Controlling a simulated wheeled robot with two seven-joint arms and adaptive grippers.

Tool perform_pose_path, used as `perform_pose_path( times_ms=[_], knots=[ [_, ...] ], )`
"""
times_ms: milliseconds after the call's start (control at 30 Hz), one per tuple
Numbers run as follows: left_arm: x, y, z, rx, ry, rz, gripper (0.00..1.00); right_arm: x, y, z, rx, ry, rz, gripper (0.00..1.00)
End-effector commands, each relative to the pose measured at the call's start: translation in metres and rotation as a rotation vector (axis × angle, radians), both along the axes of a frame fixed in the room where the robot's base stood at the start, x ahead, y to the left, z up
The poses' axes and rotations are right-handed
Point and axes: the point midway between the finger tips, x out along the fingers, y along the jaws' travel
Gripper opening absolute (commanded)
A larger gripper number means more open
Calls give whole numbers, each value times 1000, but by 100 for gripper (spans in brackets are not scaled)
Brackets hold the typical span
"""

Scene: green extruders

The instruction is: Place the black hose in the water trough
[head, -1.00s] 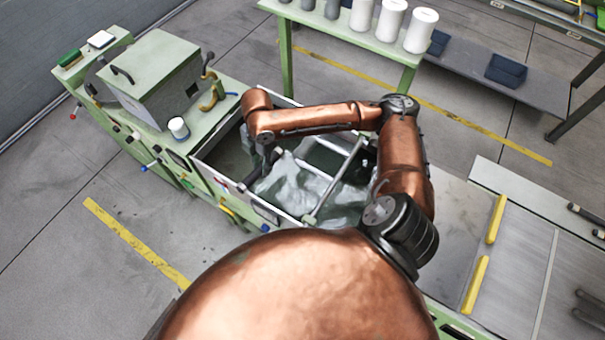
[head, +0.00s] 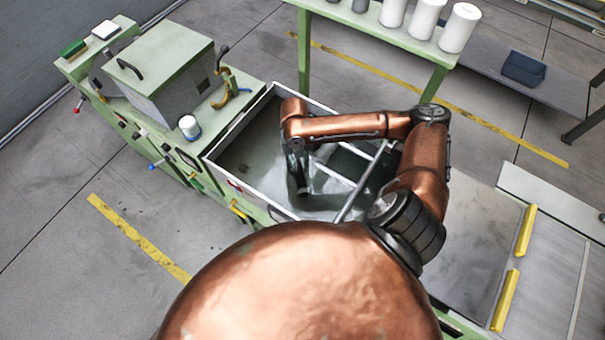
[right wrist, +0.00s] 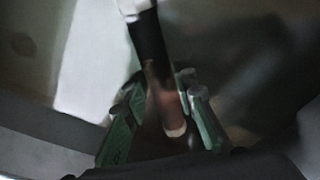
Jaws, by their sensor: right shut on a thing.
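The water trough (head: 234,127) is the open, pale-rimmed tank in the middle of the head view, with grey-green water in it. My right arm reaches over it from the right, and my right gripper (head: 301,188) points down inside the trough outline, low over or at the water; its exact height is unclear. In the right wrist view the black hose (right wrist: 149,42) runs between the green fingers of the right gripper (right wrist: 163,112), which are shut on it. The hose's lower end looks brownish and blurred there. In the head view I cannot separate the hose from the gripper. My left gripper is not seen.
Pale metal bars (head: 362,182) cross the trough right of the gripper. A green machine with a grey box (head: 168,85) and a white cup (head: 190,127) adjoins it on the left. A green table with white cylinders (head: 427,18) stands behind.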

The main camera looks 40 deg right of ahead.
Motion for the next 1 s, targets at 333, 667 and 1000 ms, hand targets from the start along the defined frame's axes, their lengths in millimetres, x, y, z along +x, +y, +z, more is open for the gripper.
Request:
perform_pose_path(
  times_ms=[333, 667, 1000],
  knots=[
    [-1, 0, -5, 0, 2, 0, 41, -1, 0, -36, 1, 2, -4, 0],
    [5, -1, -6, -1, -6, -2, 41, -1, -2, -48, -1, -2, -5, 0],
    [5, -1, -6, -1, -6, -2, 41, -1, -1, -51, 0, -1, -5, 38]
  ],
)
